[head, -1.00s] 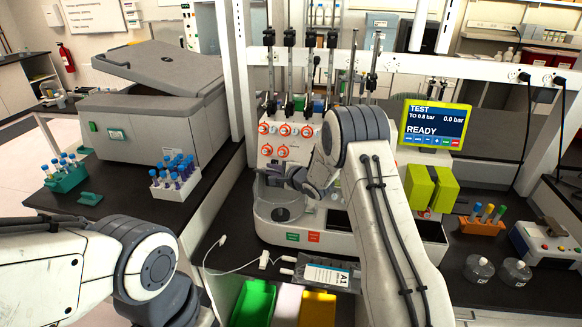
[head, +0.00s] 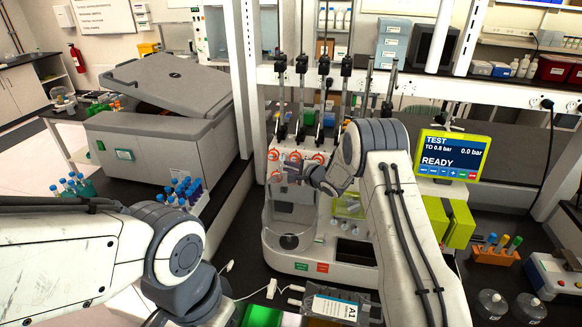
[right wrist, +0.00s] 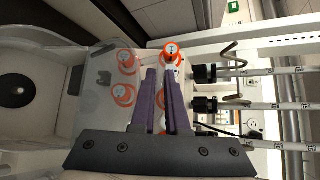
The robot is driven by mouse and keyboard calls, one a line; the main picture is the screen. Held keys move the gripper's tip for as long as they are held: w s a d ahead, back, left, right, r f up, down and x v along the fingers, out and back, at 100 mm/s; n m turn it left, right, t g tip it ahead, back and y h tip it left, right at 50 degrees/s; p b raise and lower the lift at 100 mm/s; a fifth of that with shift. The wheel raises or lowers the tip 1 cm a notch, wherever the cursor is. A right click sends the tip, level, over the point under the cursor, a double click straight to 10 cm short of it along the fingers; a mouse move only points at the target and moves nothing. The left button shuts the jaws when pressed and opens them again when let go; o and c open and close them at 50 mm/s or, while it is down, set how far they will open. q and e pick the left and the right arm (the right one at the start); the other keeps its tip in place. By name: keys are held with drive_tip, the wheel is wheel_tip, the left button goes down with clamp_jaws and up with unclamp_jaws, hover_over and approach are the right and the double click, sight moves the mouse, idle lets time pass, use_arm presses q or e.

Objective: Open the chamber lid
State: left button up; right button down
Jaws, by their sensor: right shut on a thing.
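The cell processor (head: 340,247) stands on the dark bench in the head view. Its round chamber (head: 289,242) is uncovered at the front left. The clear chamber lid (head: 283,205) stands raised, about upright, behind the chamber. In the right wrist view the see-through lid (right wrist: 98,62) shows orange knobs behind it. My right gripper (head: 300,172) is at the lid's upper part; its purple fingers (right wrist: 163,85) are shut on the lid, though the exact contact is hard to see. My left arm comes in from the left; its gripper is out of view.
Orange knobs (head: 320,158) and upright rods with clamps stand just behind the lid. A green-framed screen (head: 451,155) reading READY is to the right. A large grey centrifuge (head: 165,115) stands left. A bag labelled A1 (head: 333,307) lies in front.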

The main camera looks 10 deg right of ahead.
drive_tip(key=shift+w+a+r, duration=0.1)
drive_tip(key=shift+w+a, duration=0.05)
drive_tip(key=shift+a, duration=0.2)
use_arm(q)
drive_tip(key=shift+w+a+r, duration=0.1)
drive_tip(key=shift+w+a, duration=0.05)
drive_tip(key=shift+a, duration=0.15)
use_arm(e)
drive_tip(key=shift+d, duration=0.15)
drive_tip(key=c, duration=0.9)
unclamp_jaws()
drive_tip(key=shift+d, duration=0.25)
